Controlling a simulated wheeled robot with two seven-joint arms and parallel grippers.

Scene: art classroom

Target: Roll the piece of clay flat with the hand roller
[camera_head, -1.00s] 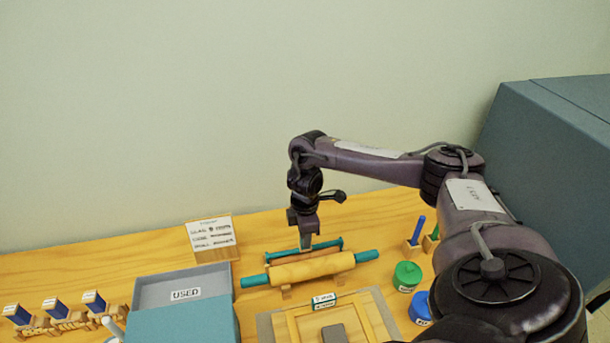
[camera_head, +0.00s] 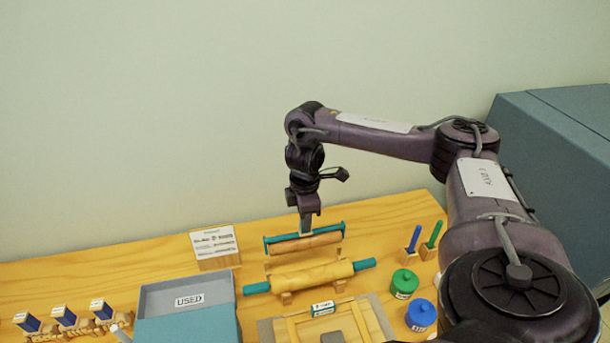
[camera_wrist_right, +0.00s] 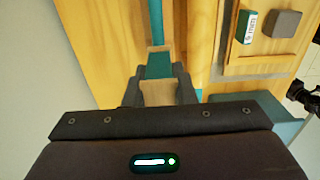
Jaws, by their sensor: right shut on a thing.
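The hand roller (camera_head: 305,243) has a teal frame and a tan wooden cylinder. My right gripper (camera_head: 305,228) is shut on its handle and holds it just behind the rolling pin, seemingly a little above the table. In the right wrist view the teal handle (camera_wrist_right: 158,66) sits between the fingers. The grey piece of clay (camera_head: 332,337) lies inside a wooden frame on a board, at the bottom edge of the head view. It also shows in the right wrist view (camera_wrist_right: 282,23), apart from the roller. My left gripper is out of view.
A rolling pin (camera_head: 310,277) with teal handles rests on supports between roller and frame (camera_head: 372,320). Left are a tray marked USED (camera_head: 182,288), a sign (camera_head: 214,244) and several blue-topped stamps. Right are green (camera_head: 404,284) and blue (camera_head: 421,315) jars and upright tools.

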